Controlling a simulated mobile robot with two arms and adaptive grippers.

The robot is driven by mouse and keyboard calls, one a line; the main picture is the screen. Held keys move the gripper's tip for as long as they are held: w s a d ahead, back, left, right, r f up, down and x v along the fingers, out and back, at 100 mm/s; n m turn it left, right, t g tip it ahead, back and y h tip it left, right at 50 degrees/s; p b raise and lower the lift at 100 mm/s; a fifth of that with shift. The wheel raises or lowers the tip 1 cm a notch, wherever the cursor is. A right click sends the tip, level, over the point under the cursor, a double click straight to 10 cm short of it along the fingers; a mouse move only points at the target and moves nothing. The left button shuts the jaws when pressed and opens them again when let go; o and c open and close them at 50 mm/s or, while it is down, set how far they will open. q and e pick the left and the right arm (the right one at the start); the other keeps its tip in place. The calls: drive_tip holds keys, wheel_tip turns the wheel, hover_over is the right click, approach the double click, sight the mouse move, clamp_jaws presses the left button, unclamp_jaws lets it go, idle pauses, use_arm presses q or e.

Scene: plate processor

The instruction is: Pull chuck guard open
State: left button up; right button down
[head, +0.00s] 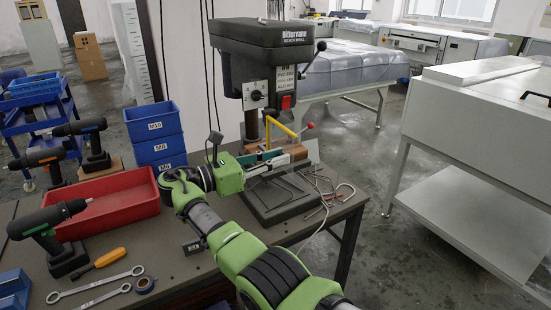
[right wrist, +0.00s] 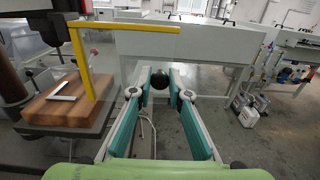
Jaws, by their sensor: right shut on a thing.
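The bench drill (head: 262,45) stands on the bench. Its chuck guard (head: 283,126) shows a yellow bar frame, which is large at the upper left of the right wrist view (right wrist: 125,28). A pale, see-through panel seems to hang by it. My right gripper (head: 297,152) lies low beside the drill, its teal fingers pointing right. In the right wrist view its fingertips (right wrist: 160,86) close on a black round knob (right wrist: 160,78). How the knob joins the guard is hidden. My left gripper is not in view.
A wooden block (right wrist: 72,108) with a pale angled piece on it lies on the drill's table. Hex keys (head: 343,192) lie at the bench's right edge. A red tray (head: 110,205), blue bins (head: 155,121) and cordless drills (head: 48,232) fill the left.

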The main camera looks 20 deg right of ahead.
drive_tip(key=c, duration=1.9)
unclamp_jaws()
drive_tip(key=shift+d+f, duration=0.1)
drive_tip(key=shift+d, duration=0.05)
wheel_tip(320, 180, up, 10)
